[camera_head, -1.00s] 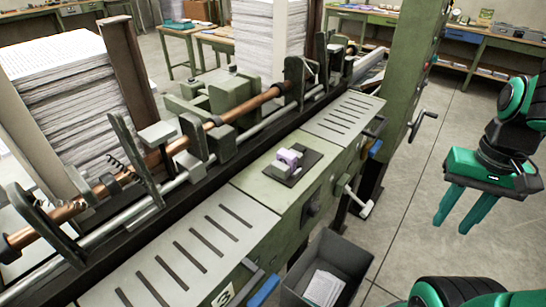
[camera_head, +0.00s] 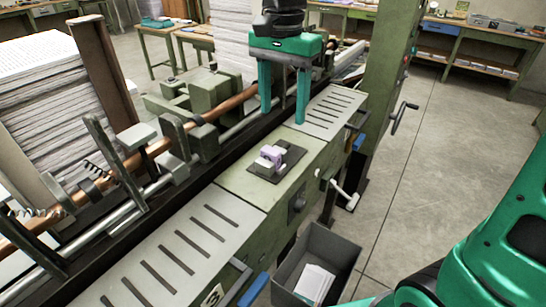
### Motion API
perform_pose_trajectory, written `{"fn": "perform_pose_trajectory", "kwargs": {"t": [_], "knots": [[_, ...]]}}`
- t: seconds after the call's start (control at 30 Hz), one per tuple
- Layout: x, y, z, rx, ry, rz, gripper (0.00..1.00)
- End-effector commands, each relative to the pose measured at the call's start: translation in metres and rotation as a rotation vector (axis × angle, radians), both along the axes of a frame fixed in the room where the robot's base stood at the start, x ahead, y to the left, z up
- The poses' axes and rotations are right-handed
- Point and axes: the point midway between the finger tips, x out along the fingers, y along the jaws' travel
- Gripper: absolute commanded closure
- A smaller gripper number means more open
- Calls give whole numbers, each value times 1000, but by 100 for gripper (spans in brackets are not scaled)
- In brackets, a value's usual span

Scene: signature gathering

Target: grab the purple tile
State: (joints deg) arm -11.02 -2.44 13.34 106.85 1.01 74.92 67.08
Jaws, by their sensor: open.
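The purple tile (camera_head: 271,154) is a small, pale purple block with lighter parts around it. It sits on a dark square pad (camera_head: 284,167) on the green machine top (camera_head: 246,186). My gripper (camera_head: 283,119) points down with its two green fingers spread apart. It is empty and appears above and behind the tile in the picture, near the slotted plate. The exact height of the fingertips over the machine is hard to tell.
Slotted metal plates (camera_head: 176,260) lie on either side of the pad. A copper-coloured rod (camera_head: 236,104) and brackets run along the back. Paper stacks (camera_head: 58,110) stand behind. A grey bin (camera_head: 329,254) with papers stands on the floor in front.

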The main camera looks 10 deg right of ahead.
Motion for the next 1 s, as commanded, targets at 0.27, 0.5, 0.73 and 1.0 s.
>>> {"fn": "perform_pose_trajectory", "kwargs": {"t": [0.27, 0.5, 0.73, 1.0], "knots": [[3, 27, -17, 8, 6, -17, 42], [3, 26, -47, 8, 4, -17, 42], [0, 26, -63, 8, 4, -17, 42], [-4, 26, -98, 8, 5, -18, 42]]}}
